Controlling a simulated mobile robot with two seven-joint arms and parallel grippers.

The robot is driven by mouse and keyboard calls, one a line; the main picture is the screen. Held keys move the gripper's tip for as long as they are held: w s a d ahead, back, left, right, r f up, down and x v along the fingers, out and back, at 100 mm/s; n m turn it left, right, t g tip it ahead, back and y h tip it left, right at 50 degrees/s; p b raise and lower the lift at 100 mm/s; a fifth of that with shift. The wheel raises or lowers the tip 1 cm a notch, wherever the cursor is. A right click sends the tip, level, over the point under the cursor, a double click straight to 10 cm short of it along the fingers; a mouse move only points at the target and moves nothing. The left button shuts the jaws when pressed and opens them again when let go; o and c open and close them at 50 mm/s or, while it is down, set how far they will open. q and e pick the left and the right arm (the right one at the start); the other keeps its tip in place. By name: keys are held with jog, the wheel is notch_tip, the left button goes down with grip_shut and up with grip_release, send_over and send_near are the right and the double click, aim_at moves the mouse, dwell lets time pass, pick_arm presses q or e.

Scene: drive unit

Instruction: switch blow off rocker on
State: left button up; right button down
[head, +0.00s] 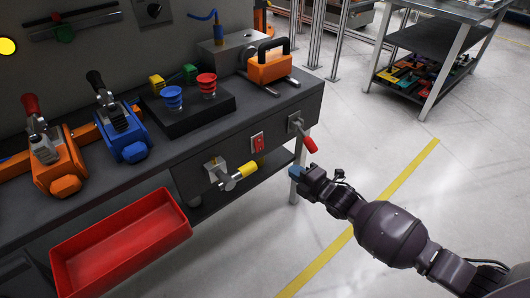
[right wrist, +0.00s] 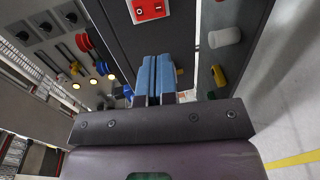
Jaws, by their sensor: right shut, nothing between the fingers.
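A red rocker switch plate (head: 257,142) sits on the front face of the grey bench. It also shows at the top of the right wrist view (right wrist: 148,10), beyond the fingertips, with small white marks; its on or off position is too small to tell. My right gripper (head: 296,172) has blue fingers, which show together in the right wrist view (right wrist: 156,78). It is shut and empty, in front of the bench, to the right of and below the switch, apart from it. My left gripper is not in view.
A red-handled lever (head: 309,143) juts from the bench front near my right gripper. A yellow-ended valve handle (head: 246,169) sticks out left of it. A red bin (head: 120,245) hangs at the left. The floor at right is open.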

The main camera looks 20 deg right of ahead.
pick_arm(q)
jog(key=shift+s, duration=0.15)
pick_arm(e)
jog(key=shift+w, duration=0.1)
jog(key=b, duration=0.4)
send_near(261, 149)
jog(key=x, duration=0.6)
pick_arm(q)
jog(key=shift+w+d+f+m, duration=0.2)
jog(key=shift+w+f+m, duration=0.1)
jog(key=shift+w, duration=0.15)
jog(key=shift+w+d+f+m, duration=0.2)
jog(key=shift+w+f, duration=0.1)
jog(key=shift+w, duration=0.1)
pick_arm(e)
jog(key=shift+x, duration=0.8)
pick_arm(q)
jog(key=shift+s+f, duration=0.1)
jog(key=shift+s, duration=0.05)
